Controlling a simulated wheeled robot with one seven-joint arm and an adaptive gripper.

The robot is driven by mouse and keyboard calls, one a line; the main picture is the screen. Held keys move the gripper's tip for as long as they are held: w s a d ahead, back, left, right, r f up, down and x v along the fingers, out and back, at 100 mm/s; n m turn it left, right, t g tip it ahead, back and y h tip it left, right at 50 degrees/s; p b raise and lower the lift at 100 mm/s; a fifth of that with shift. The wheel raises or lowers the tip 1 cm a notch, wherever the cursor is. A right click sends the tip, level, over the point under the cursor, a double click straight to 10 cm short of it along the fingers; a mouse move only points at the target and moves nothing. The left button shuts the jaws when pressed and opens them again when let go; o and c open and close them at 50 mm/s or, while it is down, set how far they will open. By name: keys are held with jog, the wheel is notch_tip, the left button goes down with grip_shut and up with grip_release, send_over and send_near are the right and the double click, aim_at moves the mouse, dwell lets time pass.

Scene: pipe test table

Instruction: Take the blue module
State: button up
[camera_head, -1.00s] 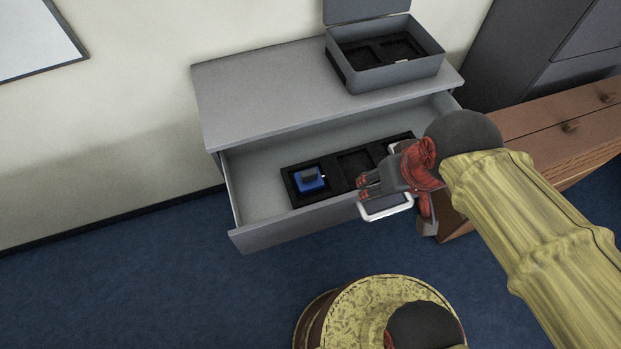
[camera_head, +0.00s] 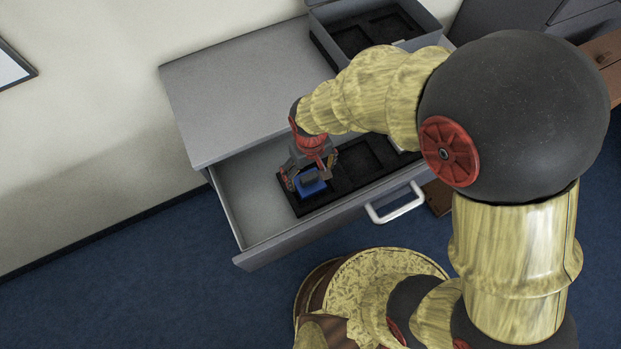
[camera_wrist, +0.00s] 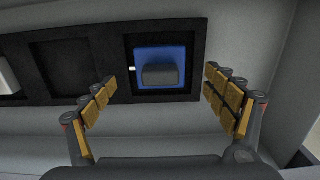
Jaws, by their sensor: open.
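The blue module (camera_head: 312,187) sits in the left compartment of a black tray (camera_head: 340,189) inside the open drawer. In the wrist view the blue module (camera_wrist: 179,55) is a blue square with a dark grey block on top and a small white tab at its left. My gripper (camera_head: 309,183) is open and points down over the module. In the wrist view my gripper's fingers (camera_wrist: 158,95) stand apart, left and right of the module in the picture, with nothing between them. The module lies a little beyond the fingertips. The gripper partly hides the module in the head view.
The grey drawer (camera_head: 240,215) has a white handle (camera_head: 396,205) on its front. The tray's middle compartment (camera_wrist: 65,66) looks empty. A grey open box (camera_head: 322,45) stands on the cabinet top (camera_head: 220,95).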

aim_at(309, 176)
jog(key=shift+w+f, duration=0.15)
jog(key=shift+f, duration=0.5)
jog(key=f+b, duration=0.1)
jog(key=f, duration=0.1)
jog(key=f+b, duration=0.1)
jog(key=f, duration=0.2)
jog(key=shift+w+a, duration=0.15)
jog(key=shift+a, duration=0.05)
jog(key=shift+r, duration=0.1)
jog(key=shift+c, duration=1.2)
jog(key=c, duration=1.1)
jog(key=shift+c, duration=0.6)
